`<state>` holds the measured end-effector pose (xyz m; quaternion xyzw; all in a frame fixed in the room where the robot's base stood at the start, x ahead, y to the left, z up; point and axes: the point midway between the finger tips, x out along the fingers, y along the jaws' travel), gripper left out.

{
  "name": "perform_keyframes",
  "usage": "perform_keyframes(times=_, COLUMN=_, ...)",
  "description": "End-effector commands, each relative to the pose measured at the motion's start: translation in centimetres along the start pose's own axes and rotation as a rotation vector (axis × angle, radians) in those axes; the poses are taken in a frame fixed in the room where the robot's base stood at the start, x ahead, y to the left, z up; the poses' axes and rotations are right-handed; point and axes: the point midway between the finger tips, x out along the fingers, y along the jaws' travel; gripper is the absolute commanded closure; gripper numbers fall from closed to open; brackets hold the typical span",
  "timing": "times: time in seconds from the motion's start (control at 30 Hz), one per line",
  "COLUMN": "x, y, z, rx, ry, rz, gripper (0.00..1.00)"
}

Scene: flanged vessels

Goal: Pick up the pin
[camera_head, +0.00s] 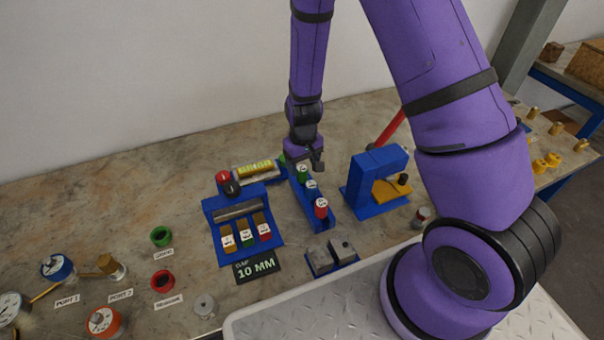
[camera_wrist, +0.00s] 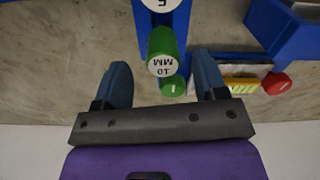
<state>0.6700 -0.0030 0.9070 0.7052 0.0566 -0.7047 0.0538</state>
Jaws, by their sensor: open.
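A green pin with a white cap marked 10 MM (camera_wrist: 160,43) stands in a blue rack (camera_wrist: 187,12). In the head view the green pin (camera_head: 302,172) is at the far end of the rack (camera_head: 328,222). My gripper (camera_wrist: 163,72) is open, with one finger on each side in the wrist view and the green pin between and just beyond the fingertips. It does not visibly touch the pin. In the head view my gripper (camera_head: 316,164) hangs right above the rack's far end. A smaller green round end (camera_wrist: 173,86) shows between the fingers.
Other pins share the rack, including a red-bodied one (camera_head: 321,208). A blue holder with colored blocks (camera_head: 243,225) stands left, a blue C-shaped stand (camera_head: 368,183) right. A yellow level-like bar (camera_head: 254,168) lies behind.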

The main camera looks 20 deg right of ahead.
Motion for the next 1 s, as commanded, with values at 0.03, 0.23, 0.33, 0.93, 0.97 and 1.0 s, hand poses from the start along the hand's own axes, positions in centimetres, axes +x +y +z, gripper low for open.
perform_keyframes(times=0.03, x=0.8, y=-0.1, z=0.0, rx=0.0, ry=-0.003, rz=0.0, gripper=0.35)
perform_keyframes(times=0.23, x=3.2, y=-0.2, z=-0.1, rx=0.001, ry=-0.003, rz=0.0, gripper=0.35)
perform_keyframes(times=0.33, x=3.8, y=-0.3, z=-0.1, rx=0.0, ry=0.0, rz=0.0, gripper=0.35)
perform_keyframes(times=0.93, x=4.0, y=-0.3, z=-0.2, rx=0.0, ry=0.001, rz=0.0, gripper=0.9)
perform_keyframes(times=0.97, x=4.0, y=-0.3, z=-0.2, rx=0.0, ry=0.001, rz=0.0, gripper=0.9)
perform_keyframes(times=1.0, x=4.0, y=-0.3, z=-0.2, rx=0.0, ry=0.001, rz=0.0, gripper=0.9)
